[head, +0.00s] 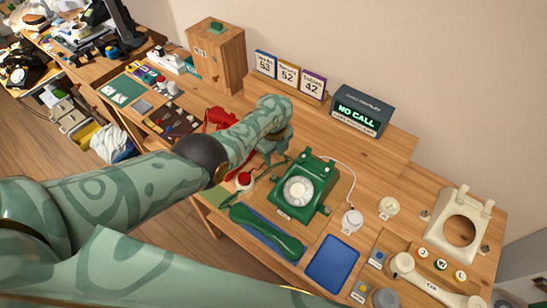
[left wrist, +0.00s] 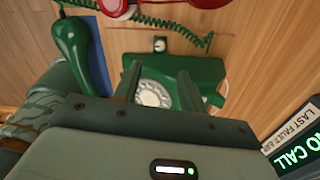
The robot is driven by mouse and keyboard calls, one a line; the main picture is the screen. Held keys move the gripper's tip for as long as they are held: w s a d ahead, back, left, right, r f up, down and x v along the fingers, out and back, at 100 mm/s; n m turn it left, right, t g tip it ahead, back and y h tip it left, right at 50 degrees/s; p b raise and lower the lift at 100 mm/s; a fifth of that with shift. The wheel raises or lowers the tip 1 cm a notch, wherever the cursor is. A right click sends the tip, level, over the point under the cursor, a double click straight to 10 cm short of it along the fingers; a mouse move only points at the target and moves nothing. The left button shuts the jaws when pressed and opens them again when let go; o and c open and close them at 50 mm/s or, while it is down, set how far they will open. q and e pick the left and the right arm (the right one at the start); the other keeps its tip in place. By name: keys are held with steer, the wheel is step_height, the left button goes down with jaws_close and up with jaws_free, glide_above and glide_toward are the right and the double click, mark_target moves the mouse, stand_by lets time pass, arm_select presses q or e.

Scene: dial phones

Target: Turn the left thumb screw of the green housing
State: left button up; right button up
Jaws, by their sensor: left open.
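The green housing (head: 318,171) is a dial phone body with a white dial, on the wooden bench in the middle of the head view. In the left wrist view the housing (left wrist: 207,72) lies beyond my fingers. My left gripper (head: 278,157) is open and empty over the housing's left side; its two fingers show in the left wrist view (left wrist: 158,82), across the dial. A small pale fitting with a dark centre (left wrist: 160,44) lies just beyond the housing there; I cannot tell whether it is the left thumb screw. In the head view the screw is not distinguishable near my gripper.
A green handset (head: 266,233) lies in front of the housing, its coiled cord running alongside. A red phone (head: 219,118) stands behind my forearm. A blue tray (head: 332,262) and a cream housing (head: 459,224) are to the right. A NO CALL display (head: 360,112) stands behind.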

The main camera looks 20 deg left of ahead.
arm_select(q)
step_height(320, 180, up, 5)
steer(key=p, duration=0.3)
steer(key=shift+r, duration=0.2)
arm_select(e)
step_height(320, 180, up, 4)
steer(key=shift+w+r, duration=0.15)
